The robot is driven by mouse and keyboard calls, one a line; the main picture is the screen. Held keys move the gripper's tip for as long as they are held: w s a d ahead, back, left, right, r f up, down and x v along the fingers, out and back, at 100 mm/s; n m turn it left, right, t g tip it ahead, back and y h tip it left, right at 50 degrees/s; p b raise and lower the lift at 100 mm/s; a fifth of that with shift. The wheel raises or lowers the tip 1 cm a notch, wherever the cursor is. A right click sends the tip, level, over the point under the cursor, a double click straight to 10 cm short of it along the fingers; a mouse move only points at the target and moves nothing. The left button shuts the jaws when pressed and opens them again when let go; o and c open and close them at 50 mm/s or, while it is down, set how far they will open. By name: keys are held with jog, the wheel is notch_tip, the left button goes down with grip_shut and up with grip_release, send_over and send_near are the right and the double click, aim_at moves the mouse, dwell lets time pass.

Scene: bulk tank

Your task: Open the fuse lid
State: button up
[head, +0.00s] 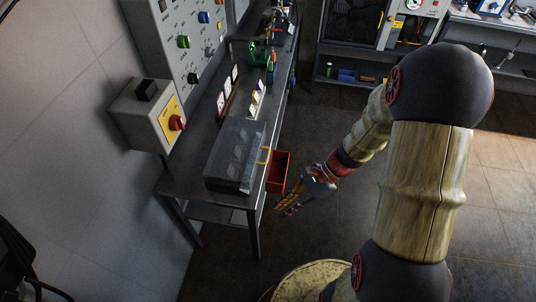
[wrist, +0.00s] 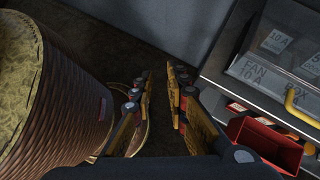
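The fuse box is a dark grey box with a see-through lid (head: 236,150) on the front end of the metal bench. The lid lies shut over pale labelled blocks. A yellow handle (head: 266,155) sticks out from its right side. My gripper (head: 281,208) is off the bench, to the right of and below the box, apart from the handle. Its fingers (wrist: 162,72) are spread and empty.
A red bin (head: 283,165) hangs at the bench edge beside the handle; it also shows in the wrist view (wrist: 262,146). The floor to the right is open.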

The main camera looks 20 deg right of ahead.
jog(key=w+f+m+t+y, duration=0.3)
jog(key=w+f+m, duration=0.15)
jog(key=m, duration=0.35)
jog(key=m+t+h, duration=0.3)
jog(key=m+t, duration=0.7)
jog(key=m, duration=1)
send_near(268, 154)
jog(key=w+a+f, duration=0.1)
jog(key=w, duration=0.1)
jog(key=shift+b+x, duration=0.95)
jog(key=shift+x, duration=2.9)
jog(key=shift+s+a, duration=0.15)
jog(key=shift+s, duration=0.05)
jog(key=shift+c, duration=1.1)
jog(key=shift+f, duration=0.1)
grip_shut()
